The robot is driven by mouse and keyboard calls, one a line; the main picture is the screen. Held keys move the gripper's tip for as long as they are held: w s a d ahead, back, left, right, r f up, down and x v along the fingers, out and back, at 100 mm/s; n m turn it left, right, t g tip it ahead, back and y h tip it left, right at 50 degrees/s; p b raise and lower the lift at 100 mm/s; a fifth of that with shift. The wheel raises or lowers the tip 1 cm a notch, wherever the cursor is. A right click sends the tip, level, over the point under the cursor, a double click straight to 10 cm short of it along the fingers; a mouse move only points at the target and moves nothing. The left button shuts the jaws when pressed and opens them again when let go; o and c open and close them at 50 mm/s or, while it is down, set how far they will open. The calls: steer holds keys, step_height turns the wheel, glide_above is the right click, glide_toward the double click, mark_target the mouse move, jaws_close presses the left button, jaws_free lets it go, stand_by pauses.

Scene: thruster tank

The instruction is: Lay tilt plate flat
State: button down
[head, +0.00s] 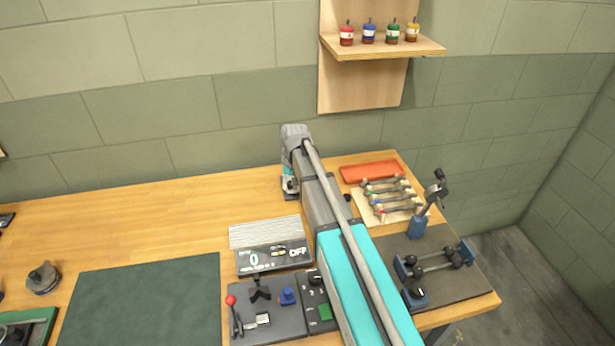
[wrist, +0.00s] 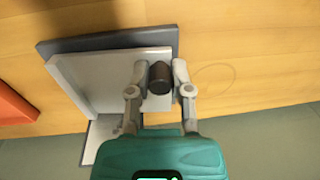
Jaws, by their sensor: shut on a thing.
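The tilt plate (wrist: 95,75) is a light grey slab in the wrist view, over a darker grey base (wrist: 110,40). It looks raised from the base, but I cannot tell its exact angle. A dark round knob (wrist: 159,82) sits at its right side. My gripper (wrist: 160,70) has one finger on each side of the knob and is shut on it. In the head view my gripper (head: 290,188) is at the back of the bench, and my arm hides most of the plate there.
An orange-red tray (head: 370,171) and a rack of small rods (head: 390,200) stand right of my arm. A display box (head: 272,257) and a control panel (head: 268,312) are in front. A shelf (head: 385,47) with several small bottles hangs behind. Bare wood (head: 150,220) lies left.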

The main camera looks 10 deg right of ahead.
steer(key=shift+a+f+h+b, duration=0.15)
steer(key=shift+f+h+b, duration=0.4)
steer(key=shift+f+h, duration=0.05)
stand_by(1.2)
stand_by(0.4)
steer(key=c, duration=0.6)
jaws_free()
steer(key=shift+c, duration=0.2)
steer(key=shift+r+p, duration=3.55)
